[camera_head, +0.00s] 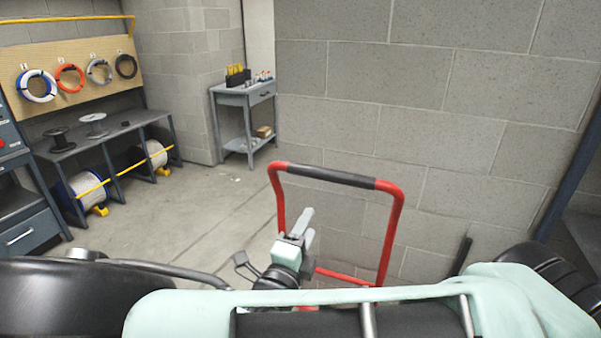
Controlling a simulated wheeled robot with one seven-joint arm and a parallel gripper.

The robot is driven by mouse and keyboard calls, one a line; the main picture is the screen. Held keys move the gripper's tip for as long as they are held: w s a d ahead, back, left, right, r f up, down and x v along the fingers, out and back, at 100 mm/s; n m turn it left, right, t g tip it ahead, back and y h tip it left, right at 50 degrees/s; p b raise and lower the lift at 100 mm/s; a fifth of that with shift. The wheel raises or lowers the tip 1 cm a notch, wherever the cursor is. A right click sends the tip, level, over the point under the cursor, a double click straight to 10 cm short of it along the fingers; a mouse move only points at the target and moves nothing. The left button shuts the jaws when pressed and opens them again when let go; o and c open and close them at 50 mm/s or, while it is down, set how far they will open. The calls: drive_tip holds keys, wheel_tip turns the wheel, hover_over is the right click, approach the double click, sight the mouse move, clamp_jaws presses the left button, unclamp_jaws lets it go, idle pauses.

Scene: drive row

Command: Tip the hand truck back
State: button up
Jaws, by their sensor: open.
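The hand truck (391,236) has a red tube frame with a black grip along its top bar. It stands in front of the block wall, in the middle right of the head view. Its lower part is hidden behind my own body. My gripper (304,228) is open, in front of the hand truck's left side and below the top bar. It looks empty. I cannot tell whether it touches the frame.
A grey block wall (450,110) rises close behind the hand truck. A small grey cart (245,92) with tools stands further back. A workbench (110,133) with spools is at the left. The concrete floor (195,215) between them is clear.

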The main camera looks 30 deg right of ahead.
sight(328, 179)
drive_tip(key=p+x, duration=0.2)
drive_tip(key=x, duration=0.6)
drive_tip(key=p+x, duration=0.3)
drive_tip(key=x, duration=0.6)
drive_tip(key=shift+w+a, duration=0.1)
drive_tip(key=shift+w, duration=0.25)
clamp_jaws()
drive_tip(key=shift+a, duration=0.1)
